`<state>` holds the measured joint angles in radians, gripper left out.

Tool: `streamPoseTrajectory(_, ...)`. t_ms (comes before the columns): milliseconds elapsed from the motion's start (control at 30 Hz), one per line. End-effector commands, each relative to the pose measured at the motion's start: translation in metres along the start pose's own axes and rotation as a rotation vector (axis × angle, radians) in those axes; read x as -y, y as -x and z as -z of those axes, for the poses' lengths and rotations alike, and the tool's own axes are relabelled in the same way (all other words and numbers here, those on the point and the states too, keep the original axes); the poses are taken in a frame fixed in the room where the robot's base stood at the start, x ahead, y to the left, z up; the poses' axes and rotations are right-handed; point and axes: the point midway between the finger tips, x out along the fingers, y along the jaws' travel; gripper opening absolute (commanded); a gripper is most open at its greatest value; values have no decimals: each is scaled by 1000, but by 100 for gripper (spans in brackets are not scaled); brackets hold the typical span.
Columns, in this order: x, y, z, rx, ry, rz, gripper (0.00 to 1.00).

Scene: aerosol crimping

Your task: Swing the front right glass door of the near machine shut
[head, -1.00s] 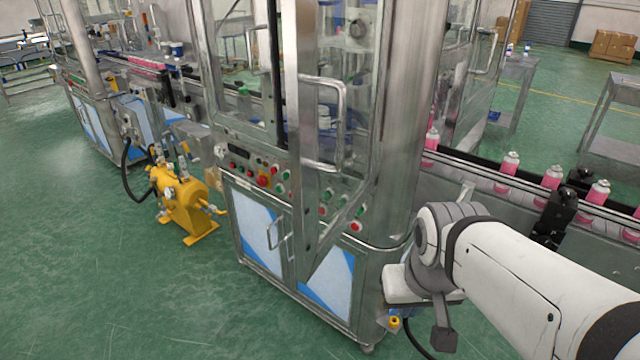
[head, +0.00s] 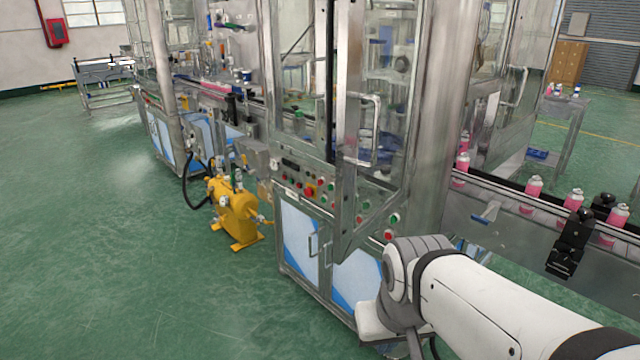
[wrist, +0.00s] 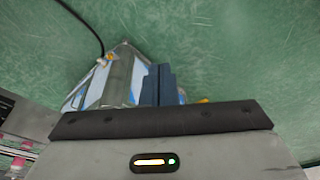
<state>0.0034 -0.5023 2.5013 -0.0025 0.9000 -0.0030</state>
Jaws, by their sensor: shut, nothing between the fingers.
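The front right glass door of the near machine (head: 398,85) stands open in the head view. Its metal-framed free edge (head: 347,120) juts out toward me, and its bottom corner overhangs the control panel. A bar handle (head: 375,130) is on the door near that edge. My white arm reaches in from the lower right, below and right of the door, apart from it in the picture. My gripper (wrist: 158,82) shows in the wrist view as dark fingers held together, empty, pointing toward the machine's lower cabinet and green floor. I cannot make out its fingertips in the head view.
The control panel (head: 310,185) with coloured buttons is under the doors. A yellow pump unit (head: 235,212) stands on the floor to the left. A conveyor with pink cans (head: 534,187) runs off to the right. Open green floor lies at the left and front.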

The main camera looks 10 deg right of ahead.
Motion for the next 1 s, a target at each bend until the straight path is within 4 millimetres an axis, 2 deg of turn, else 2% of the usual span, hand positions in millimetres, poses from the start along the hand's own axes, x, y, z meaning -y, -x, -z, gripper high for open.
streamPoseTrajectory(67, 0, 2, 3, -4, -7, 1, 0)
streamPoseTrajectory(167, 0, 23, 31, -46, -80, 17, 0)
streamPoseTrajectory(200, -16, 36, 51, -78, -141, 26, 0)
streamPoseTrajectory(400, -27, 112, 167, -258, -474, 126, 0)
streamPoseTrajectory(500, -32, 138, 206, -320, -594, 173, 0)
streamPoseTrajectory(567, -34, 147, 220, -342, -639, 193, 0)
streamPoseTrajectory(667, -35, 147, 231, -357, -672, 207, 0)
streamPoseTrajectory(733, -34, 140, 235, -356, -674, 209, 0)
streamPoseTrajectory(1000, -29, 90, 254, -351, -671, 207, 0)
